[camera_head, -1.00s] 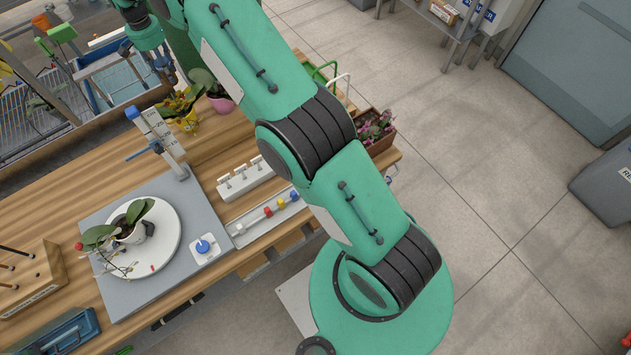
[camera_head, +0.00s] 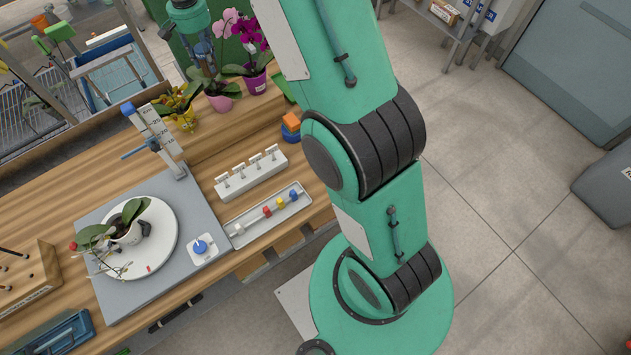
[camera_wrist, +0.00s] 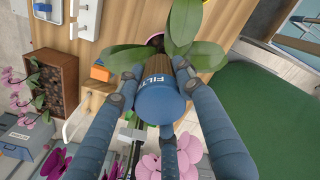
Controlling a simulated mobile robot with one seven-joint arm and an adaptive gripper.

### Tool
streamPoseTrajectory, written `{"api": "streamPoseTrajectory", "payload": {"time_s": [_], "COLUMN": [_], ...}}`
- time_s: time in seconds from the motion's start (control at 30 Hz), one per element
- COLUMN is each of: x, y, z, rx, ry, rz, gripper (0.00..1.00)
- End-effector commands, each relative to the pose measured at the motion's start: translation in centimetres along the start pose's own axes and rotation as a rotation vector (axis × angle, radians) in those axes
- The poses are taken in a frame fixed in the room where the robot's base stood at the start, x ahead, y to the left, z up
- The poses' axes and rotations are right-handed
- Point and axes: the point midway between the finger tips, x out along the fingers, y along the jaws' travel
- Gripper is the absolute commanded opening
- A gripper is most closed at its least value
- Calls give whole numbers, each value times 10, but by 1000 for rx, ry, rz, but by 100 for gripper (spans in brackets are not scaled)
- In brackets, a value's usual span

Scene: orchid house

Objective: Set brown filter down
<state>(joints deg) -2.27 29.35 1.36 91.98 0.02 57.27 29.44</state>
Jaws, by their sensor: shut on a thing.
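My gripper (camera_wrist: 158,84) is shut on a cylinder in the wrist view, taken to be the brown filter (camera_wrist: 160,100). Its blue round end bears the letters "FILT" and faces the camera; a strip of brown shows beyond it between the fingers. The fingers surround it, and it is held above the bench edge near orchid leaves. In the head view my gripper (camera_head: 200,48) hangs over the far part of the bench, above the potted orchids.
A pink orchid pot (camera_head: 223,97) and a magenta pot (camera_head: 256,82) stand close to my gripper. An orange block and a blue one (camera_head: 291,127), a white rack (camera_head: 250,173) and a bead tray (camera_head: 268,213) lie nearer. Bare wood (camera_head: 225,135) shows between pots and rack.

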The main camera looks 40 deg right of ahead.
Motion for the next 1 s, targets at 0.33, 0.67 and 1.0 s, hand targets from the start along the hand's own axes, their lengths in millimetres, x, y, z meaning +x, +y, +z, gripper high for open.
{"api": "streamPoseTrajectory", "payload": {"time_s": [0.33,0.67,1.0], "x": [-14,-19,-15], "y": [62,116,168], "z": [44,93,149], "rx": [-1,-4,-6], "ry": [2,2,1], "rz": [-1,-1,0], "gripper": [8,8,8]}}
